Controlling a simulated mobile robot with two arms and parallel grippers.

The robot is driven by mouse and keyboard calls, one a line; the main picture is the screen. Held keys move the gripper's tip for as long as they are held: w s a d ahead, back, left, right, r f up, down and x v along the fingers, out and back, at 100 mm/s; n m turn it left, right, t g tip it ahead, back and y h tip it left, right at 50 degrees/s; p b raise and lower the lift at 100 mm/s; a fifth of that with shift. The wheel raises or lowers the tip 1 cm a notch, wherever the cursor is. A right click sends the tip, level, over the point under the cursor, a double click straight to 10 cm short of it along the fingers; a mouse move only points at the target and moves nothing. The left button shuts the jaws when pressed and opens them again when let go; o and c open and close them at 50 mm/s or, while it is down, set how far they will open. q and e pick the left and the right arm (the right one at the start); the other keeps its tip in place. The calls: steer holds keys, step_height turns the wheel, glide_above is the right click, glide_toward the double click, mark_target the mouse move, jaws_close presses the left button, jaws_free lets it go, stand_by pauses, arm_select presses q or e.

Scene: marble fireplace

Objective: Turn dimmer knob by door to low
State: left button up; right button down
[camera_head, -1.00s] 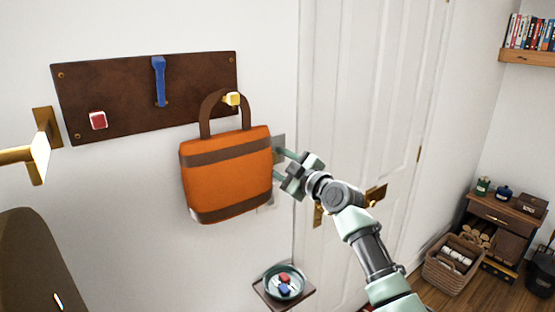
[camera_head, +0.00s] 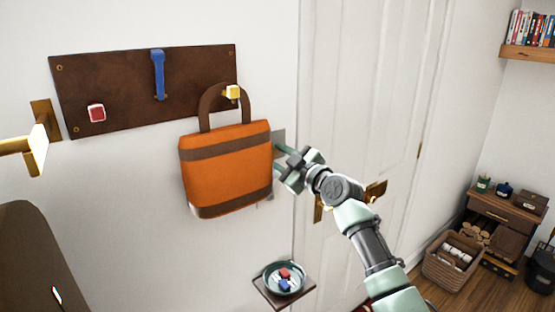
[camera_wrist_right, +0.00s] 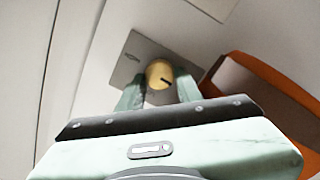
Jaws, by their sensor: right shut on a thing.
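The round yellowish dimmer knob (camera_wrist_right: 159,74) with a dark mark on its face shows in the right wrist view. It sits on a grey wall plate (camera_wrist_right: 128,62). My right gripper (camera_wrist_right: 158,90) has a finger on each side of the knob and is shut on it. In the head view the plate (camera_head: 279,138) is partly hidden behind the orange bag, and the knob is hidden. My right gripper (camera_head: 278,158) reaches in from the right there, its fingertips close to the bag's right edge. My left gripper is not in view.
The orange bag (camera_head: 228,172) hangs from a yellow peg (camera_head: 232,93) close beside my fingers. The white door (camera_head: 365,90) with a brass handle (camera_head: 376,191) is behind my arm. A small shelf (camera_head: 300,299) with a dish (camera_head: 284,279) is below.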

steer(key=m+b, duration=0.1)
steer(key=m, duration=0.2)
steer(key=shift+f+b, duration=0.1)
steer(key=shift+b, duration=0.2)
steer(key=m, duration=0.8)
steer(key=shift+m, duration=0.3)
steer(key=m+p, duration=0.1)
steer(key=m, duration=0.3)
steer(key=shift+w+d+m, duration=0.1)
steer(key=shift+m, duration=0.2)
steer(key=shift+p, duration=0.3)
steer(key=c, duration=1.2)
jaws_free()
steer(key=shift+c, duration=0.2)
steer(key=shift+d, duration=0.15)
